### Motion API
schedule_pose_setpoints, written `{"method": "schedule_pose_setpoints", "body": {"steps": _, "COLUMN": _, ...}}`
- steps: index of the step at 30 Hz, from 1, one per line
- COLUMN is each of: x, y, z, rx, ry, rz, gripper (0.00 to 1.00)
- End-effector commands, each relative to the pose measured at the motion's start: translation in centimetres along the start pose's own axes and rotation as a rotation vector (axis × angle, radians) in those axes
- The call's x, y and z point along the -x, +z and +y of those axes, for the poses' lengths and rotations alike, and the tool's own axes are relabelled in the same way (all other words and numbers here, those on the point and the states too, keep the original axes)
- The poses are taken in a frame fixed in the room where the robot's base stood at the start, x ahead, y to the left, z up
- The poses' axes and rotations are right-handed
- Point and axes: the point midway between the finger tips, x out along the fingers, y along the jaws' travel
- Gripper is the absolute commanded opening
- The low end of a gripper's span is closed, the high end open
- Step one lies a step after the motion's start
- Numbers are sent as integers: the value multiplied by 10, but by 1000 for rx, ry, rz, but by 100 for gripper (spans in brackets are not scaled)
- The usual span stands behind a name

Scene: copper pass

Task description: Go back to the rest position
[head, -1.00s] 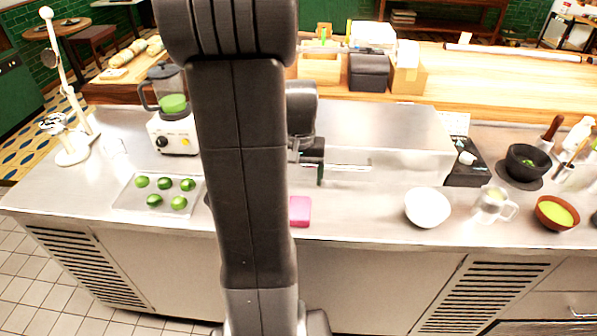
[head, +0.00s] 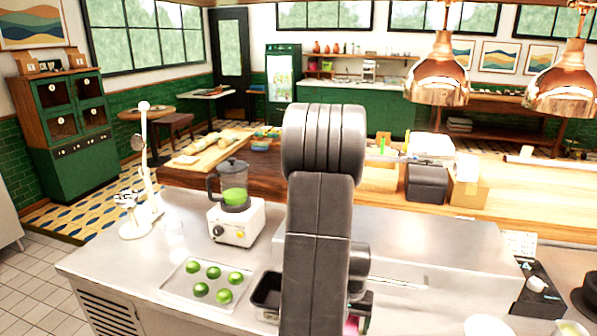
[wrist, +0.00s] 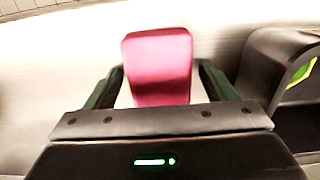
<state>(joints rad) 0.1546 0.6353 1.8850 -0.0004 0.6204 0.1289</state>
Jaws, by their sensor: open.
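My gripper shows in the wrist view (wrist: 160,80), with its two dark fingers apart. A pink block (wrist: 158,55) appears between and beyond the fingertips; I cannot tell whether either finger touches it. In the head view my arm stands upright in the middle, and my gripper (head: 360,304) is low behind its right side, mostly hidden. A bit of the pink block (head: 350,326) shows just below it, at the picture's bottom edge.
A black bin (head: 266,291) stands left of my arm, beside a tray (head: 172,284) with several limes. A blender (head: 235,210) stands behind them. A steel box (head: 430,255) is on the right. Copper lamps (head: 437,75) hang at upper right.

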Motion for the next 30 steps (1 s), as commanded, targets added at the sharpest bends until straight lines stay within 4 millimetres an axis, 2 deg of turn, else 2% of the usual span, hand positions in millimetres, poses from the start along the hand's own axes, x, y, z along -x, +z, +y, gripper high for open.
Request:
{"method": "schedule_pose_setpoints", "body": {"steps": 3, "x": 9, "y": 0, "z": 0, "rx": 0, "ry": 0, "rz": 2, "gripper": 77}}
{"method": "schedule_pose_setpoints", "body": {"steps": 10, "x": 12, "y": 0, "z": 0, "rx": 0, "ry": 0, "rz": 0, "gripper": 77}}
{"method": "schedule_pose_setpoints", "body": {"steps": 17, "x": 12, "y": 0, "z": 0, "rx": 0, "ry": 0, "rz": 0, "gripper": 77}}
{"method": "schedule_pose_setpoints", "body": {"steps": 23, "x": 2, "y": 0, "z": 0, "rx": 0, "ry": 0, "rz": 0, "gripper": 77}}
{"method": "schedule_pose_setpoints", "body": {"steps": 30, "x": 41, "y": -2, "z": 0, "rx": 0, "ry": -1, "rz": 6, "gripper": 77}}
